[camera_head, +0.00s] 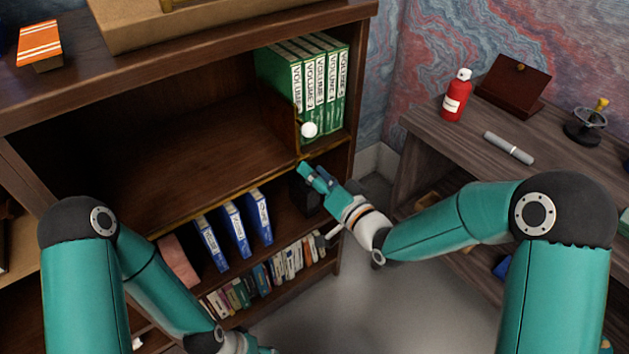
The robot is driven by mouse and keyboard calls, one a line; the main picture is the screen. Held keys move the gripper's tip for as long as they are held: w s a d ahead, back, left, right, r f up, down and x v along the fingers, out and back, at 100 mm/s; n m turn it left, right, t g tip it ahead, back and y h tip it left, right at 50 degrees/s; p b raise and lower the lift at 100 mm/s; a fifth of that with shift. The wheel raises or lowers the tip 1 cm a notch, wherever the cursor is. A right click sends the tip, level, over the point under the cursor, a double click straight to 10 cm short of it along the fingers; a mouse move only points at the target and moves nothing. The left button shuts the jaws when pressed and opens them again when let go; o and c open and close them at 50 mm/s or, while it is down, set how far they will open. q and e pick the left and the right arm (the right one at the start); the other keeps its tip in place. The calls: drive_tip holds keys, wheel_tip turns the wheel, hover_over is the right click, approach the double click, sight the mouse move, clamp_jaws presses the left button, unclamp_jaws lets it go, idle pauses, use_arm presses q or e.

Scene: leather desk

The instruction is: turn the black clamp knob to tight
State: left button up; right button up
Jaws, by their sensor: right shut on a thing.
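My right gripper (316,179) is at the front edge of the bookcase shelf, just below the green volumes. It is shut on a small dark thing, which I take to be the black clamp knob; the fingers hide most of it. A dark upright panel (281,117) with a white ball (309,129) at its front stands against the left side of the green volumes (322,80), above the gripper. My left gripper (250,345) is low at the bottom edge of the picture, partly cut off; its fingers are too unclear to read.
The shelf (190,165) left of the panel is bare. Blue binders (233,230) and a row of small books (270,278) fill the lower shelves. At right, a desk (455,140) holds a red bottle (456,96), a grey marker (509,148) and a brown box (513,84).

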drive_tip(key=m+b, duration=0.1)
drive_tip(key=m, duration=0.2)
drive_tip(key=m+b, duration=0.1)
drive_tip(key=m, duration=0.2)
drive_tip(key=m+b, duration=0.1)
drive_tip(key=m, duration=0.2)
drive_tip(key=shift+w+d+f+m+b, duration=0.1)
drive_tip(key=shift+d+f+m+b, duration=0.1)
drive_tip(key=shift+d+m+b, duration=0.15)
drive_tip(key=shift+a, duration=0.1)
drive_tip(key=o, duration=1.2)
drive_tip(key=shift+f, duration=0.1)
drive_tip(key=shift+c, duration=0.2)
drive_tip(key=shift+a, duration=0.1)
drive_tip(key=v, duration=1.2)
